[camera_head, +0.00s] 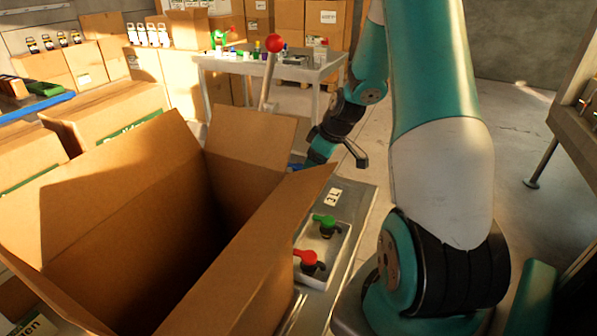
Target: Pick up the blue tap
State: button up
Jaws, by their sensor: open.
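My gripper (357,154) hangs beyond the near box, above the floor beside the grey bench; one dark finger shows clearly and the rest is hidden by my wrist. It is open, with nothing seen in it. A small blue patch (295,165) shows behind the box flap, left of my wrist; I cannot tell if it is the blue tap. A green-handled tap (325,222) and a red-handled tap (308,261) sit in a pale tray (335,247) on the bench, nearer than my gripper. No tap with a clearly blue handle is visible.
A large open cardboard box (110,215) fills the left foreground, its flaps beside the bench. A red-knobbed lever (274,43) rises behind it. A white table (290,72) with several small items stands farther back. Floor right of my arm (510,115) is clear.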

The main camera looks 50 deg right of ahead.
jog(key=x, duration=0.2)
jog(key=p+x, duration=0.1)
jog(key=x, duration=0.2)
jog(key=shift+w+a, duration=0.15)
jog(key=shift+w, duration=0.1)
jog(key=shift+c, duration=0.5)
jog(key=c, duration=0.8)
